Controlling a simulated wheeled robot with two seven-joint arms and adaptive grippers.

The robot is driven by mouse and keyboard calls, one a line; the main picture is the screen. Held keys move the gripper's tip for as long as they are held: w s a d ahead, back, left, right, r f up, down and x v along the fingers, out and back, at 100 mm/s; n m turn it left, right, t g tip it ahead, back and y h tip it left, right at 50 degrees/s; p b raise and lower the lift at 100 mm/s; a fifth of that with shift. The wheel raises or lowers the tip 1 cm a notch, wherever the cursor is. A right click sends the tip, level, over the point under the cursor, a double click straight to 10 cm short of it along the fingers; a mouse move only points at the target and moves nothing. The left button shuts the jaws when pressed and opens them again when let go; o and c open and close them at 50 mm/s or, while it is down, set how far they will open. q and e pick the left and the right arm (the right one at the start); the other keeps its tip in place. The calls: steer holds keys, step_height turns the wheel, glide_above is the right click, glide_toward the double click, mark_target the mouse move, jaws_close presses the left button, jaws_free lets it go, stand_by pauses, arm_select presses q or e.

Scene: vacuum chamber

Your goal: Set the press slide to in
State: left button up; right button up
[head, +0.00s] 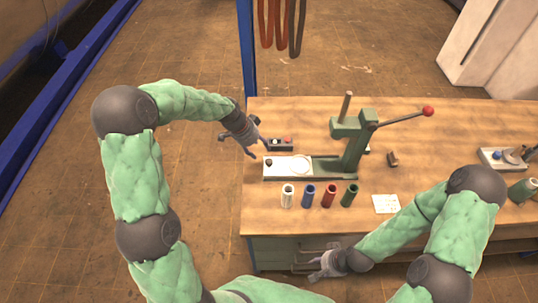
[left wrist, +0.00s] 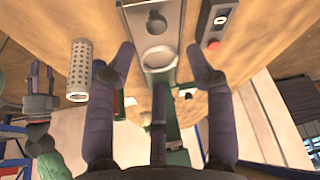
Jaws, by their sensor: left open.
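The green press (head: 352,145) stands on the wooden bench, with a lever ending in a red knob. Its pale slide plate (head: 282,172) sticks out to the left of the column along the base. The plate has a black knob (head: 268,162) at its left end and a round recess. My left gripper (head: 258,146) is open and empty, just above and left of the knob end. In the left wrist view the knob (left wrist: 156,22) shows beyond and between the spread fingers (left wrist: 160,52). My right gripper (head: 318,263) is low at the bench's front; its opening is unclear.
A small control box (head: 281,144) with a red button sits behind the slide. White (head: 288,195), blue (head: 308,196), red (head: 329,195) and green (head: 350,195) cylinders stand in front. A white card (head: 386,204) lies to the right. A small dark block (head: 392,159) is right of the press.

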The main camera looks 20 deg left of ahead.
mark_target(269, 161)
arm_select(q)
steer(key=x, duration=1)
steer(key=shift+s+d+f+b, duration=0.1)
steer(key=shift+s+b, duration=0.1)
steer(key=shift+b, duration=0.1)
jaws_close()
